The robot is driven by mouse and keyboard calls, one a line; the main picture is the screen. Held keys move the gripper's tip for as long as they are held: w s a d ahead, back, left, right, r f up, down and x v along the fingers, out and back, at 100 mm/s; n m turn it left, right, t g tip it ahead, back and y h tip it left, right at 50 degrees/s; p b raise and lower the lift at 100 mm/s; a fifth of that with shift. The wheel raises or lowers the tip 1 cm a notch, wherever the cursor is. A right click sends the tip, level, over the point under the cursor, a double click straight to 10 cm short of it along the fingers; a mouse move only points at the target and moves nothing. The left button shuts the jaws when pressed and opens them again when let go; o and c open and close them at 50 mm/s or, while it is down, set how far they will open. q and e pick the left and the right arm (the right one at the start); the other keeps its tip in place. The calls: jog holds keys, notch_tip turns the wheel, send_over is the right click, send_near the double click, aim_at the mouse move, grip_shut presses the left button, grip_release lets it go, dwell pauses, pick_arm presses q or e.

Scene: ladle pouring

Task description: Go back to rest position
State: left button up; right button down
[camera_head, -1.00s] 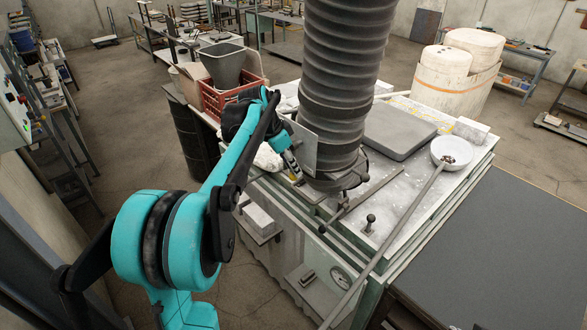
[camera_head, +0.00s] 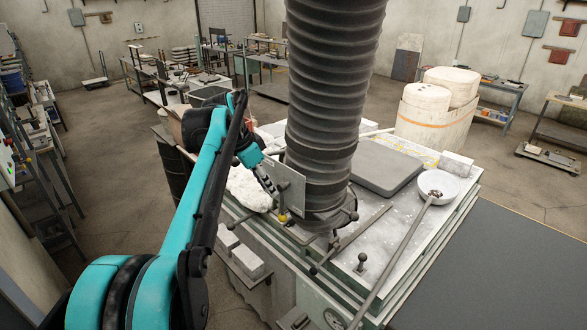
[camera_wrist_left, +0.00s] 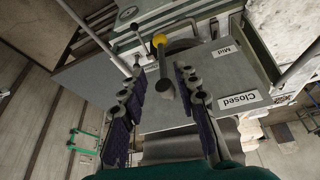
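My left gripper (camera_head: 270,188) is beside the upright metal plate at the foot of the ribbed duct. In the left wrist view its two dark fingers (camera_wrist_left: 160,78) are spread apart with nothing held between them. A lever with a yellow knob (camera_wrist_left: 159,40) shows beyond and between the fingertips; whether they touch it I cannot tell. The lever's plate (camera_wrist_left: 215,75) bears the labels "Mid" and "Closed". The yellow knob also shows in the head view (camera_head: 283,217), just below my gripper. My right gripper is not in view.
The thick ribbed duct (camera_head: 330,110) stands close right of my left gripper. A ladle with a white bowl (camera_head: 440,184) lies across the furnace top (camera_head: 400,215), its long handle towards the front. A grey slab (camera_head: 385,165) lies behind. Open floor shows at left.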

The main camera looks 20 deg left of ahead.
pick_arm(q)
jog(key=s+d+f+n+t+y+b, duration=0.1)
jog(key=s+d+f+b, duration=0.4)
jog(key=f+b, duration=0.5)
jog(key=s+d+f+n+t+b, duration=0.1)
jog(key=s+d+f+n+b, duration=0.2)
jog(key=f, duration=1.9)
jog(key=s+d+f+n+t+y+b, duration=0.1)
jog(key=s+d+f+n+b, duration=0.1)
jog(key=s+d+f+b, duration=0.7)
jog(key=s+f+b, duration=0.5)
jog(key=f+b, duration=0.2)
jog(key=b, duration=0.2)
jog(key=shift+s+n+t+y, duration=0.2)
jog(key=shift+n+t+y, duration=0.1)
jog(key=shift+n, duration=0.1)
